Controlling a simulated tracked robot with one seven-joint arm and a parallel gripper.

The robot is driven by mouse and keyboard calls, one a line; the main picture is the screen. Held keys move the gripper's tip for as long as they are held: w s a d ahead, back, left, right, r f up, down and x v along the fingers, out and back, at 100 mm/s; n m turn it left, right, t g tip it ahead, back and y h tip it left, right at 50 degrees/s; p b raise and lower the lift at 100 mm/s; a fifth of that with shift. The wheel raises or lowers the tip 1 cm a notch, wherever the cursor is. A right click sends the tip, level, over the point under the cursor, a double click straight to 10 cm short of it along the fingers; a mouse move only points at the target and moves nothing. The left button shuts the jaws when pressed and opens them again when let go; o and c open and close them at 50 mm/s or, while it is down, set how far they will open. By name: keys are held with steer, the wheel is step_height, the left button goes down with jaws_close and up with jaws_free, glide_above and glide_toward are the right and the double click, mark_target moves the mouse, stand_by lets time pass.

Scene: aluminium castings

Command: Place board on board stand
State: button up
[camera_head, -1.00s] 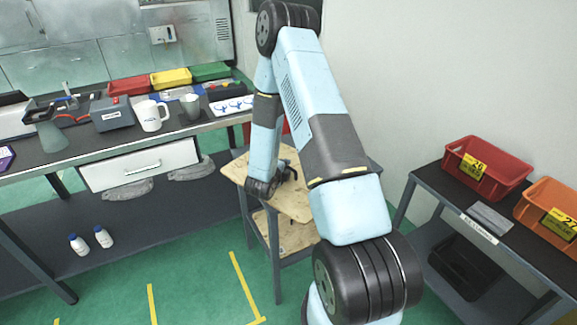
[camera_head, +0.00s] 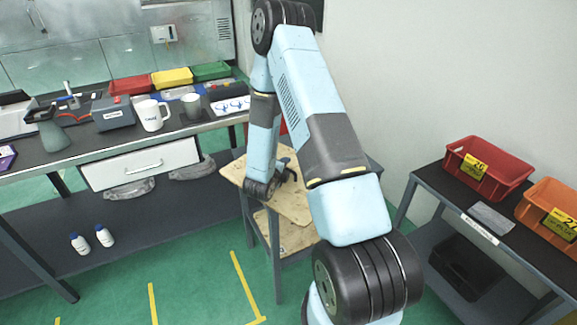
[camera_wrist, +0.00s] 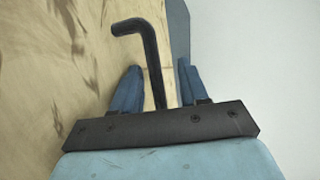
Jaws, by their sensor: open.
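A light, stained wooden board (camera_head: 292,203) lies flat on top of a small stand with grey legs (camera_head: 275,260) and a lower wooden shelf. The board's face (camera_wrist: 45,90) fills the left of the wrist view. My gripper (camera_wrist: 160,68) is open at the board, with blue fingers either side of a pale wood strip. I cannot tell whether they touch it. A black bent rod (camera_wrist: 150,55) shows between the fingers. In the head view my gripper (camera_head: 284,175) is low over the board, partly hidden by my wrist. My arm hides the stand's right part.
A long workbench (camera_head: 110,148) at the left carries a white mug (camera_head: 151,116), a metal cup (camera_head: 191,106) and coloured trays (camera_head: 172,77). A shelf at the right holds a red bin (camera_head: 487,168) and an orange bin (camera_head: 550,208).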

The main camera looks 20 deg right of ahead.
step_height(320, 180, up, 4)
glide_above(274, 192)
steer(key=shift+w+f, duration=0.15)
steer(key=shift+f, duration=0.05)
steer(key=s+d+r+m+g+h, duration=0.1)
steer(key=s+d+r+m+g, duration=0.2)
steer(key=r+m, duration=0.4)
steer(key=s+d+r+m+g, duration=0.25)
steer(key=s+r+m, duration=0.25)
steer(key=r+m, duration=0.3)
steer(key=s+d+r+m+g+h, duration=0.1)
steer(key=s+d+r+m+g, duration=0.1)
steer(key=s+r+m+g, duration=0.4)
steer(key=s+a+r+m+t+y, duration=0.3)
steer(key=s+a+r+m+y, duration=0.3)
steer(key=m, duration=0.5)
steer(key=s+a+r+m+t+y, duration=0.4)
steer(key=s+a+r+m+y, duration=0.2)
steer(key=r+m, duration=0.4)
steer(key=shift+s+m, duration=0.3)
steer(key=shift+m, duration=0.4)
steer(key=shift+a+t, duration=0.1)
steer(key=shift+t, duration=0.15)
